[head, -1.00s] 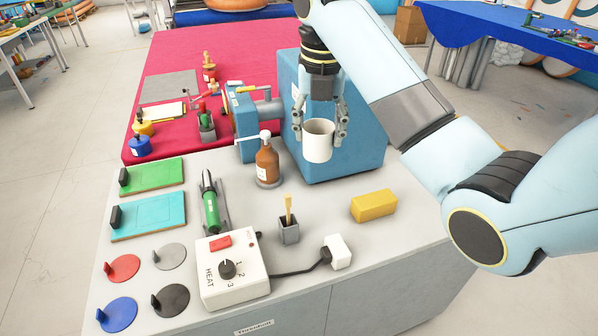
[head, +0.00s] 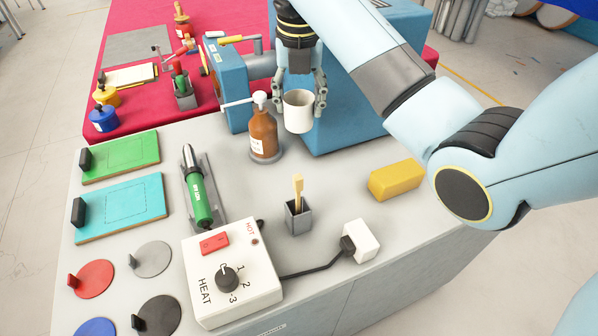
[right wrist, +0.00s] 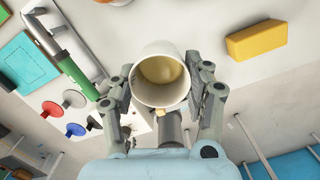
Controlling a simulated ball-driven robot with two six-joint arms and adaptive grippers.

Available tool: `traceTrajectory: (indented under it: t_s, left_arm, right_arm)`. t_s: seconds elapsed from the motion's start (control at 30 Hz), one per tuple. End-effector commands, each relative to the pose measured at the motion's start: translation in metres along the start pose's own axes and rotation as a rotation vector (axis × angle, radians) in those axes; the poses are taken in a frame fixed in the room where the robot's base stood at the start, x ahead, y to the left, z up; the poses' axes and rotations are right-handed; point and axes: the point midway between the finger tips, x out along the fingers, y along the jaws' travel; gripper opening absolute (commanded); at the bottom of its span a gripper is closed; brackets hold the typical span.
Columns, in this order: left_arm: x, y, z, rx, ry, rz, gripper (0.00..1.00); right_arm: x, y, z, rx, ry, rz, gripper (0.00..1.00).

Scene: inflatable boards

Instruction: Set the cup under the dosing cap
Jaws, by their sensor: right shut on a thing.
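The white cup (head: 298,112) is upright between the fingers of my right gripper (head: 300,100), which is shut on it. In the right wrist view the cup (right wrist: 143,92) sits between both fingers (right wrist: 163,98), its mouth facing the camera and its inside yellowish. The brown bottle (head: 264,137) stands on the grey bench just left of the cup in the head view. The cup looks held above the bench, apart from the bottle. My left gripper is not in view.
A blue machine (head: 350,115) stands close behind the cup. A yellow block (head: 396,180), a small grey holder (head: 298,220), a heat control box (head: 232,278) and a green tool (head: 200,200) lie in front. Bare bench lies between the bottle and the grey holder.

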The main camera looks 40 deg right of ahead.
Motion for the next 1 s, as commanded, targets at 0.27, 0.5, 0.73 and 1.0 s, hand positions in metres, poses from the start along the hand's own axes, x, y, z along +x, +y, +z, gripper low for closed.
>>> traceTrajectory:
  t_s: [0.27, 0.5, 0.73, 1.0]
  left_arm:
    - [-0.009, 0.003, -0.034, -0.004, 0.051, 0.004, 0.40]
    - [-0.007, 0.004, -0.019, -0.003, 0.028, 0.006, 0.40]
    - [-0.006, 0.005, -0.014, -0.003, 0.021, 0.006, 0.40]
    - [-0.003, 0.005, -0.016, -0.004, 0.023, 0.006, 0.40]
  right_arm:
    - [0.074, 0.000, -0.010, 0.000, 0.004, -0.002, 0.19]
    - [0.125, 0.000, -0.015, 0.000, 0.000, 0.001, 0.19]
    - [0.146, 0.000, -0.018, 0.000, 0.000, 0.001, 0.19]
    - [0.172, 0.001, -0.021, -0.001, -0.002, 0.001, 0.19]
